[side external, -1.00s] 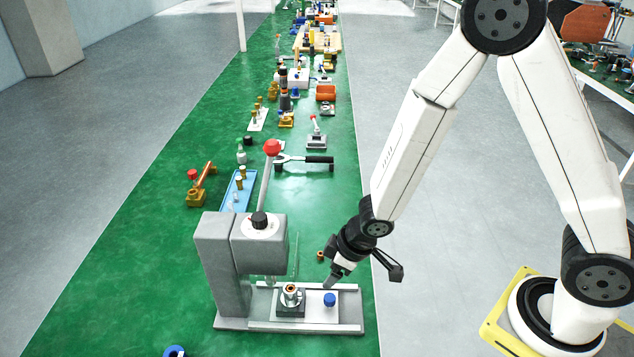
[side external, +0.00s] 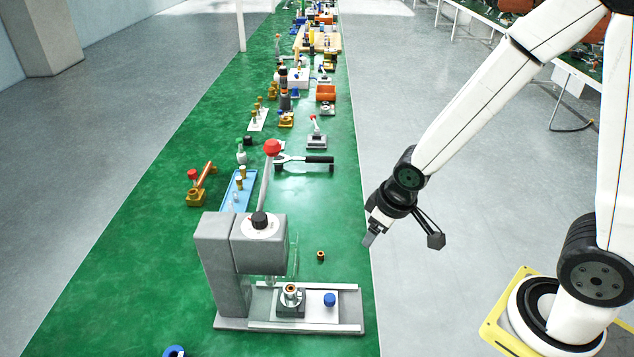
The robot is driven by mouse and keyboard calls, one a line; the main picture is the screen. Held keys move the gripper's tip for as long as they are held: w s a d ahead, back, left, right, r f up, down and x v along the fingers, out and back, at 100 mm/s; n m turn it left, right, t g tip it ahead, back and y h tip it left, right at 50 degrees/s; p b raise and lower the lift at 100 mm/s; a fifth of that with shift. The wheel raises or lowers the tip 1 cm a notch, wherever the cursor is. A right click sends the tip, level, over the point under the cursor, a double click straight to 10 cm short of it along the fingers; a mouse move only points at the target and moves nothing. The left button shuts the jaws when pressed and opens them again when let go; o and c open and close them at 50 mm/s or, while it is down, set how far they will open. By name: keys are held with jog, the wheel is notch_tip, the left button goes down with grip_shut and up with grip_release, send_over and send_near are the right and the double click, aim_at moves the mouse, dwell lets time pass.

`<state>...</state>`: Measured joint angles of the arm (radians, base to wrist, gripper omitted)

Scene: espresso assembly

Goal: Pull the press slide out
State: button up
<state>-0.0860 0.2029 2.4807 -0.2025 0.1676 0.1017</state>
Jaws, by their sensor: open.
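The grey press (side external: 222,262) stands on the green table with its red-knobbed lever (side external: 272,147) raised. Its white slide (side external: 318,312) lies in the base rails, out to the right of the press head. A blue knob (side external: 330,299) stands on the slide's right part. A dark block with a copper-and-silver part (side external: 291,294) on it sits on the slide's left part. My gripper (side external: 368,241) is open and empty, above and to the right of the slide, near the table's right edge, and touches nothing.
A small brass ring (side external: 320,255) lies behind the slide. A blue tray (side external: 239,190), a black-handled tool (side external: 305,160) and a brass part (side external: 197,190) lie farther back. A blue ring (side external: 174,351) is at the front.

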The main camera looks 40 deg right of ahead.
jog(key=s+d+r+m, duration=0.2)
jog(key=s+r, duration=0.1)
jog(key=s, duration=0.1)
jog(key=w+a+r+m+y, duration=0.2)
jog(key=w+a+r+m, duration=0.2)
jog(key=w+r, duration=0.7)
jog(key=shift+a+r+m+y, duration=0.15)
jog(key=shift+r+m+y, duration=0.15)
jog(key=shift+r, duration=0.2)
jog(key=shift+w, duration=0.1)
jog(key=s+a+f+g, duration=0.1)
jog(key=a+f, duration=0.1)
jog(key=f, duration=0.6)
jog(key=s+a+f+n+g+h, duration=0.1)
jog(key=a+f, duration=0.1)
jog(key=f, duration=0.6)
jog(key=s+a+f+n+g+h, duration=0.1)
jog(key=s+a+f, duration=0.1)
jog(key=f, duration=0.5)
jog(key=shift+a+f, duration=0.3)
jog(key=shift+f, duration=0.1)
jog(key=shift+f, duration=0.15)
